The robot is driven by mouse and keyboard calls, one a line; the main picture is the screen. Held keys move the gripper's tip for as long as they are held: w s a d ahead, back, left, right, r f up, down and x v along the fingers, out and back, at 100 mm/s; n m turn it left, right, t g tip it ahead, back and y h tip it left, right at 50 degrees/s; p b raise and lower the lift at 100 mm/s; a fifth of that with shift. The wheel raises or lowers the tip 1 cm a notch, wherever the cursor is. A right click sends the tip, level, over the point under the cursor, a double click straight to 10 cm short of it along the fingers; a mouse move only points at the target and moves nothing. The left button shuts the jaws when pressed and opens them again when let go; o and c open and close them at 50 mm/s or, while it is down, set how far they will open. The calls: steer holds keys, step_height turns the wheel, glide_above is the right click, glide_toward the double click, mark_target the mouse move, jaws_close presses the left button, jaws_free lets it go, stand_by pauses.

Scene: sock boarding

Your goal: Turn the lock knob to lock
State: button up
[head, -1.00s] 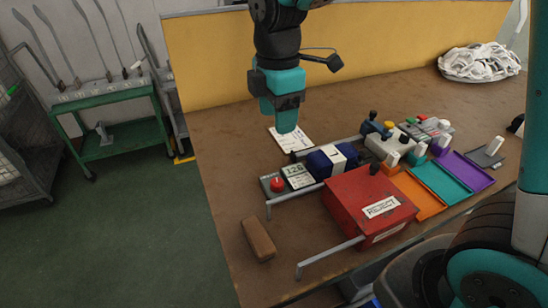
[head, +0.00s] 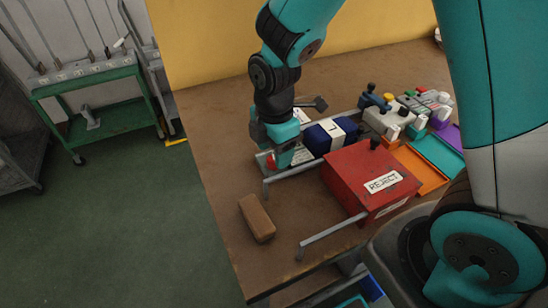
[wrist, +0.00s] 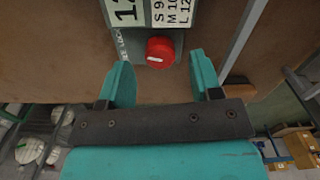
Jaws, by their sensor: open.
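The red lock knob (wrist: 160,52) shows in the wrist view on a grey-green plate (wrist: 134,50) with partly visible "LOCK" lettering. A number display and a size list sit just beyond it. My gripper (wrist: 160,70) is open, its two teal fingers on either side in front of the knob and apart from it. In the head view my gripper (head: 284,160) hangs over the knob's place, and only a bit of the red knob (head: 270,162) shows beside the fingers.
A red REJECT box (head: 368,178) and a dark blue roll (head: 325,137) stand right of my gripper. Metal rails (head: 330,236) run near the box. A brown block (head: 257,218) lies near the table's left edge. Orange and teal trays (head: 436,155) are farther right.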

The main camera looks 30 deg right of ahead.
steer(key=shift+f, duration=1.25)
steer(key=c, duration=0.9)
steer(key=shift+r+m+p, duration=0.2)
steer(key=shift+m+p, duration=0.35)
steer(key=shift+m, duration=0.55)
steer(key=shift+c, duration=0.2)
steer(key=shift+f+m, duration=0.15)
steer(key=shift+m, duration=1.05)
steer(key=o, duration=0.9)
steer(key=shift+o, duration=0.2)
